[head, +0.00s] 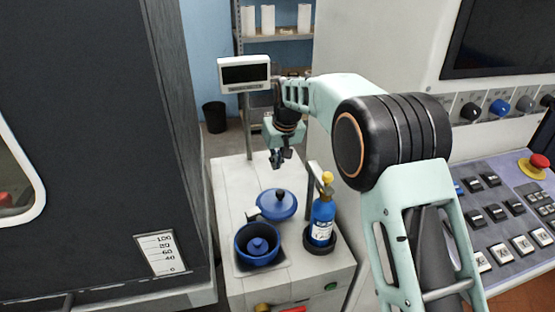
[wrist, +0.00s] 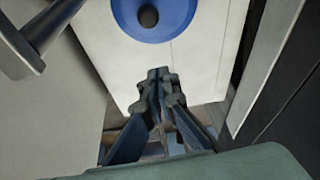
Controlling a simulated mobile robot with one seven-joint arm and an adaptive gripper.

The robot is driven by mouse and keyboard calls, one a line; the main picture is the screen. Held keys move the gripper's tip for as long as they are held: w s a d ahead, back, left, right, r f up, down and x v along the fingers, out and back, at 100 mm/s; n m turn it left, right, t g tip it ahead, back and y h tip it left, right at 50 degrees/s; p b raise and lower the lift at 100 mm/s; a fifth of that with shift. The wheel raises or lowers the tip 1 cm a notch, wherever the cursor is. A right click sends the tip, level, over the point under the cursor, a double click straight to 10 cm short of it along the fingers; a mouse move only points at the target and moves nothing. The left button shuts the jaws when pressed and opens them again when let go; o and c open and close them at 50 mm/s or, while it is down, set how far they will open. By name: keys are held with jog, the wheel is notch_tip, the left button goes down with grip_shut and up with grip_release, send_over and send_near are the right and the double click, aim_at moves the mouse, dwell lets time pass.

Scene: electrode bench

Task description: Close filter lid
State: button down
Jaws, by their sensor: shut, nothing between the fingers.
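A round blue filter bowl (head: 243,258) sits near the front of the white bench top, with a smaller blue knobbed part inside it. A round blue lid (head: 266,210) with a knob on top is behind the bowl, slightly to the right and apart from the bowl's opening. A blue disc with a dark round centre (wrist: 178,22) shows at the top of the wrist view, probably this lid. My gripper (head: 277,162) is shut and empty, above the back part of the bench. In the wrist view its fingertips (wrist: 158,74) are together, apart from the blue disc.
A blue bottle (head: 322,220) with a yellow cap stands in a black holder (head: 322,247) right of the bowl. A display (head: 244,72) stands at the back. A dark cabinet (head: 90,130) is on the left, a control panel (head: 510,212) on the right. The bench's back-left is clear.

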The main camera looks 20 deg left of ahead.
aim_at(271, 201)
jog(key=x, duration=0.5)
jog(key=shift+a+f, duration=0.15)
jog(key=shift+f, duration=0.25)
jog(key=shift+s+d+f, duration=0.2)
jog(key=shift+s+d, duration=0.4)
jog(key=shift+d, duration=0.1)
jog(key=shift+s+d+f, duration=0.2)
jog(key=shift+s+d, duration=0.4)
jog(key=shift+d, duration=0.1)
